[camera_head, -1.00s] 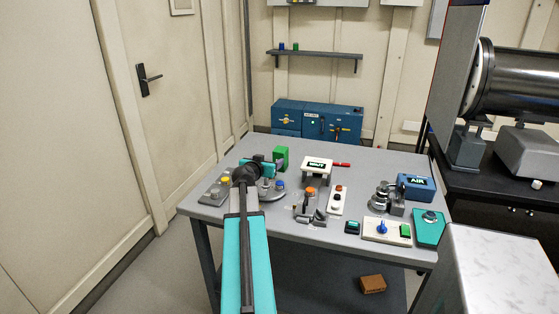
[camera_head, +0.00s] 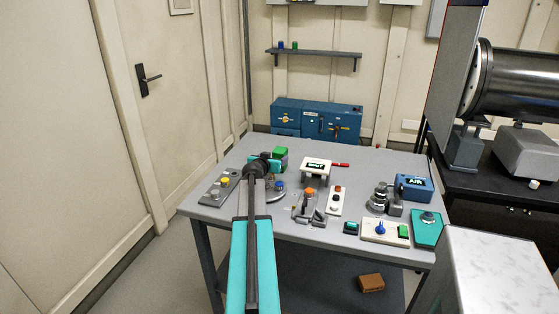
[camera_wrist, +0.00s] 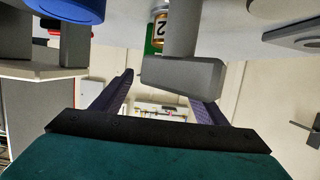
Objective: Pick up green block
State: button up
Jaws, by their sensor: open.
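The green block (camera_head: 281,152) stands on the grey table towards its back left, just beyond my gripper (camera_head: 270,163) in the head view. Its lower part is hidden by the arm and gripper. In the wrist view, which is upside down, a strip of green (camera_wrist: 149,46) shows behind a grey part and a can-like item marked 2. My gripper also shows in the wrist view (camera_wrist: 172,88), its two dark fingers spread apart with nothing held between them. The grey part overlaps the view of the right finger. Whether the gripper touches anything is unclear.
A blue-knobbed item (camera_head: 279,187) is close on the right. A white-topped sign stand (camera_head: 316,168), switches and a blue AIR box (camera_head: 416,187) stand further right. The table's back edge is fairly clear.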

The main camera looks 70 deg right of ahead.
aim_at(278, 156)
jog(key=shift+d, duration=0.15)
jog(key=shift+p+x, duration=0.6)
jog(key=shift+x, duration=0.35)
jog(key=shift+s+p+x, duration=0.1)
jog(key=shift+p+x, duration=0.15)
jog(key=shift+x, duration=0.5)
jog(key=shift+s+p+x, duration=0.15)
jog(key=shift+p+x, duration=0.1)
jog(key=shift+x, duration=0.55)
jog(key=c, duration=1.4)
